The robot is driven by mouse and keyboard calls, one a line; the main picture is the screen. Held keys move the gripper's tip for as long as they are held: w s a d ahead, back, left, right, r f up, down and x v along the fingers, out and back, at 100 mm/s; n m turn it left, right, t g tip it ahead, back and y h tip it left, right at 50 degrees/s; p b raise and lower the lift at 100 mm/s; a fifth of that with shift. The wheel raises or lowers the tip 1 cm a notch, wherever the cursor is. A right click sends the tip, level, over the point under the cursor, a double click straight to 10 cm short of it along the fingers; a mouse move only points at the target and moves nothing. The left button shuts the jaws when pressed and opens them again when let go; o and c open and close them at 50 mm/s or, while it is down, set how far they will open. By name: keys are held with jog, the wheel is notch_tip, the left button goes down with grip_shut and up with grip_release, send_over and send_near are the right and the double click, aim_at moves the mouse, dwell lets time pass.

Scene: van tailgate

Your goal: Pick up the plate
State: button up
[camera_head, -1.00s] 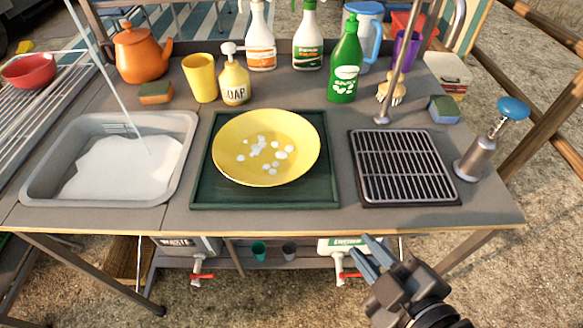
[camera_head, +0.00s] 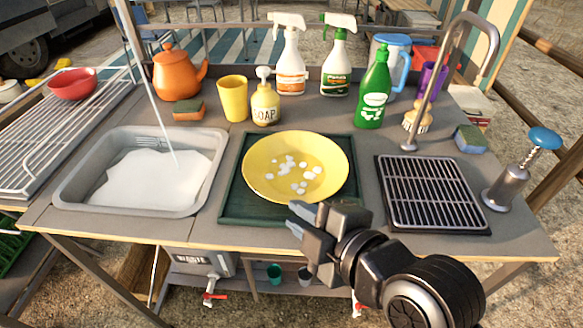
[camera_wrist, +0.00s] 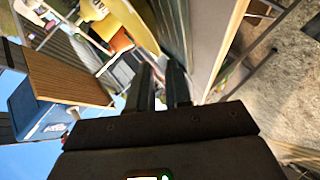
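The yellow plate (camera_head: 268,182) lies on a dark green tray (camera_head: 235,205) in the middle of the counter. White foam spots are on the plate. My gripper (camera_head: 300,216) is at the near edge of the tray, just short of the plate's near rim in the head view. Its fingers are apart with a gap between them, and I see nothing held. The wrist view shows the two dark fingers (camera_wrist: 160,87) with a narrow gap, and a yellow curved edge beyond them, likely the plate. I cannot tell the gripper's exact height over the counter.
A sink with foam (camera_head: 70,195) is left of the tray, and a black grate (camera_head: 432,195) is right. Behind stand a yellow cup (camera_head: 233,97), a soap bottle (camera_head: 265,105), a green bottle (camera_head: 373,95) and spray bottles. A tap (camera_head: 432,85) rises at the right.

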aim_at(278, 200)
jog(key=x, duration=0.7)
jog(key=shift+d+r+p, duration=0.1)
jog(key=shift+p, duration=0.2)
grip_shut()
